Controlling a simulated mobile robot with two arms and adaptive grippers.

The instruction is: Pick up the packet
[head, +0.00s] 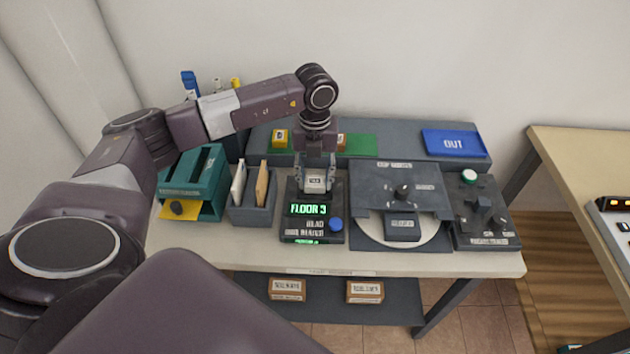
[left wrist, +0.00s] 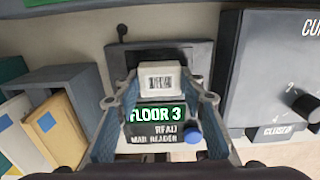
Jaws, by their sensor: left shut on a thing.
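My left gripper (head: 316,184) is shut on a small white packet (head: 315,181) above the mail reader (head: 313,237). The mail reader's green display (left wrist: 157,114) reads FLOOR 3. I cannot tell whether the packet touches the reader. My right gripper is in neither view.
A yellow packet (head: 280,136) and a brown one (head: 341,141) are on the back ledge, near a blue OUT tray (head: 454,143). A grey holder (head: 251,213) with envelopes stands left of the reader; a dial panel (head: 365,180) stands right. Boxes (head: 287,289) lie on the lower shelf.

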